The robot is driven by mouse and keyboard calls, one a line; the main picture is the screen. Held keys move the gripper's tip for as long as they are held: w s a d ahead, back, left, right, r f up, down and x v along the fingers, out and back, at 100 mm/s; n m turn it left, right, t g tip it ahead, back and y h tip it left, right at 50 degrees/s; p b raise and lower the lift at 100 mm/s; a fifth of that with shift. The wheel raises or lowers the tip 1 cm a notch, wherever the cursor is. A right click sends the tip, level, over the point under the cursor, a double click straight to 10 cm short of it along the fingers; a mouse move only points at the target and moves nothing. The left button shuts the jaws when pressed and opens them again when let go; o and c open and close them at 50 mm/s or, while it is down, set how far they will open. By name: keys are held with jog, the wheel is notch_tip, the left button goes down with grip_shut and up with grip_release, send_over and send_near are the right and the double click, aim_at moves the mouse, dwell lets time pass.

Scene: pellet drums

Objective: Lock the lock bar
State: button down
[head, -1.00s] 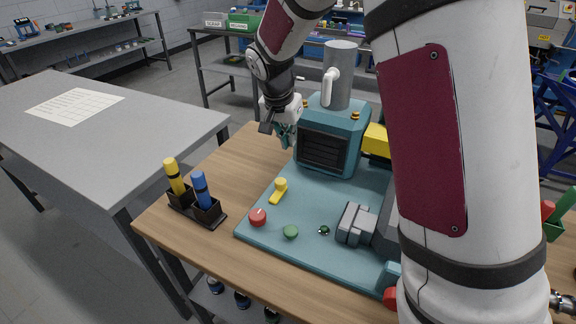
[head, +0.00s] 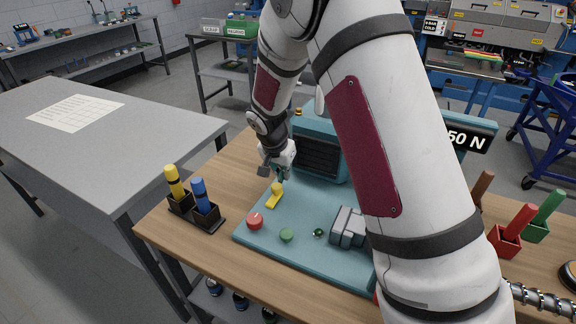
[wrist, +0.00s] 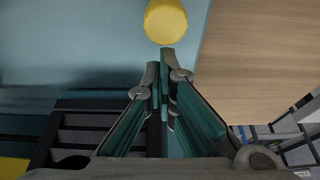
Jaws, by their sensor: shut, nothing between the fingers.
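The teal machine (head: 322,152) stands on a teal base plate (head: 275,235). A yellow bar with a round upright knob (head: 275,197) lies on the plate near its left edge; it looks like the lock bar, though no label shows. Its knob (wrist: 166,20) is at the top of the wrist view, just ahead of my fingertips. My gripper (head: 281,177) is just behind and above the knob. In the wrist view its fingers (wrist: 162,60) are together and empty, with a small gap of plate seen before the knob. I cannot tell whether they touch it.
A red knob (head: 255,221), a green button (head: 287,235) and a grey clamp block (head: 348,227) sit on the plate. Yellow (head: 175,181) and blue (head: 200,194) markers stand in holders on the wooden table (head: 185,235). My arm hides the machine's right side.

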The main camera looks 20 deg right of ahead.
aim_at(278, 185)
jog(key=shift+s+a, duration=0.1)
jog(key=shift+a, duration=0.1)
jog(key=shift+s+a+r+p, duration=0.1)
jog(key=shift+s+a+p, duration=0.5)
jog(key=shift+s+a, duration=0.9)
jog(key=shift+s, duration=0.1)
jog(key=shift+w+d+f, duration=0.2)
jog(key=shift+w+d, duration=0.05)
jog(key=shift+w, duration=0.1)
jog(key=shift+w+d+b, duration=0.65)
jog(key=shift+w+d, duration=0.5)
jog(key=v, duration=1)
jog(key=shift+r+b, duration=0.15)
jog(key=shift+b, duration=0.15)
